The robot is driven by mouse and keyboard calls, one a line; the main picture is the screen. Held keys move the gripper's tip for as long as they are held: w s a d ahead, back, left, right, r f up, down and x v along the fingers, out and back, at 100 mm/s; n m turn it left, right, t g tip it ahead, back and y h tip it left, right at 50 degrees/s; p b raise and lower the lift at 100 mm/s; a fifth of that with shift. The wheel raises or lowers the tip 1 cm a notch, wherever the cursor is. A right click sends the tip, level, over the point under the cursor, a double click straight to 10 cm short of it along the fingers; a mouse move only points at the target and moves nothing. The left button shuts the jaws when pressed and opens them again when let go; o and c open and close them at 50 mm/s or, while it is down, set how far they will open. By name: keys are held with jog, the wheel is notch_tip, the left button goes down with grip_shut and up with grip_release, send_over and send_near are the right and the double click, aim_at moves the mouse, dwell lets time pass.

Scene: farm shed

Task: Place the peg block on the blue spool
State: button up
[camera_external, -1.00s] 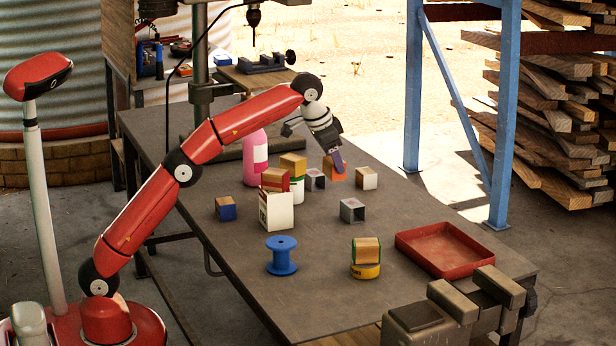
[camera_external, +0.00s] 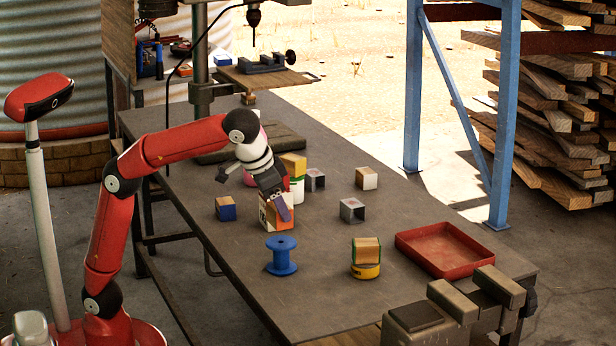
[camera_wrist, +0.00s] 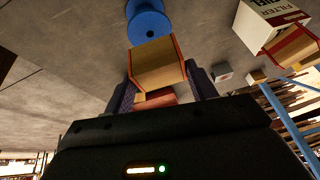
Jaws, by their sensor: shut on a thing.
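The peg block (camera_external: 274,217), wooden-faced with orange-red sides, is held in my gripper (camera_external: 282,205) in front of the white carton in the external view. In the wrist view the peg block (camera_wrist: 158,62) sits between the two dark fingers of my gripper (camera_wrist: 161,86). The blue spool (camera_external: 281,256) stands upright on the table, nearer the external camera than the held block, with nothing on it. In the wrist view the spool (camera_wrist: 150,26) shows just beyond the block, apart from it, partly cut off by the frame edge.
A wooden block sits on a yellow tin (camera_external: 365,271) right of the spool. A red tray (camera_external: 450,249) is farther right. The table left of the spool is clear.

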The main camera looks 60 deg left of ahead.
aim_at(278, 220)
jog(key=shift+f+b, duration=0.7)
jog(key=shift+f, duration=1.3)
jog(key=shift+f, duration=0.1)
jog(key=o, duration=1.1)
jog(key=p+v, duration=0.4)
jog(key=v, duration=0.8)
